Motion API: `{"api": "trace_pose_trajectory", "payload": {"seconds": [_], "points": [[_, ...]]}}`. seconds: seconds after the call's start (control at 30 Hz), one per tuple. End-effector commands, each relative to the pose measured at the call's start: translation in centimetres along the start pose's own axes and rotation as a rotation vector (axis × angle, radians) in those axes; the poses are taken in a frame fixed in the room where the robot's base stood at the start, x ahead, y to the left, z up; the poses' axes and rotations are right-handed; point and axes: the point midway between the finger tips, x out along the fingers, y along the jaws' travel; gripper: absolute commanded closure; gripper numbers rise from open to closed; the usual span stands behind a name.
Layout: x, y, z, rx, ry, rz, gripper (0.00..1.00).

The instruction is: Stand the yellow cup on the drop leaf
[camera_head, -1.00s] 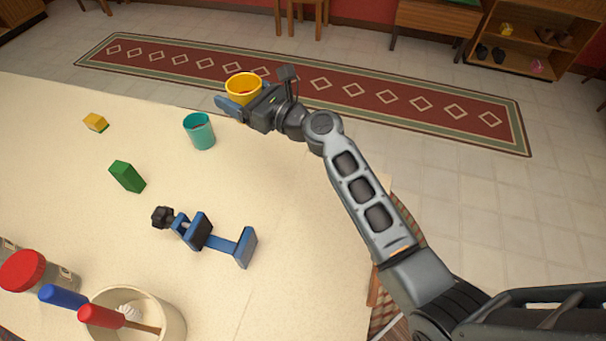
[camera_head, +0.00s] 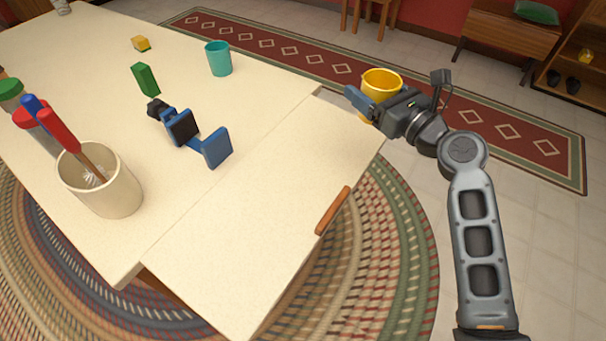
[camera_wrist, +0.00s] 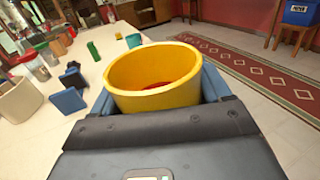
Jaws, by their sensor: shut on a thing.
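The yellow cup (camera_head: 381,84) is upright between the fingers of my gripper (camera_head: 372,106), which is shut on it. The wrist view shows the cup (camera_wrist: 152,78) close up, with something red inside. The drop leaf (camera_head: 262,197) is the raised, level cream panel at the near right end of the table, with a brown wooden piece (camera_head: 333,210) at its edge. In the head view the cup and gripper appear at the leaf's far right corner. I cannot tell how high the cup is above it.
A blue clamp (camera_head: 190,132) lies on the main table beside the leaf's seam. A teal cup (camera_head: 218,58), green block (camera_head: 145,79), yellow block (camera_head: 141,43) and utensil crock (camera_head: 110,190) stand farther left. The leaf's surface is clear.

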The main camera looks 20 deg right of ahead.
Motion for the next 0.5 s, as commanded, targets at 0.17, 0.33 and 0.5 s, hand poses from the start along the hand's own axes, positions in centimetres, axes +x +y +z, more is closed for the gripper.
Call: {"api": "trace_pose_trajectory", "payload": {"seconds": [0.17,0.33,0.5], "points": [[2.5,2.1,-1.9,0.001,0.0,0.006,0.58],[5.3,4.3,-4.1,-0.001,0.001,0.004,0.58],[7.7,6.0,-5.9,0.0,0.0,0.003,0.59]]}}
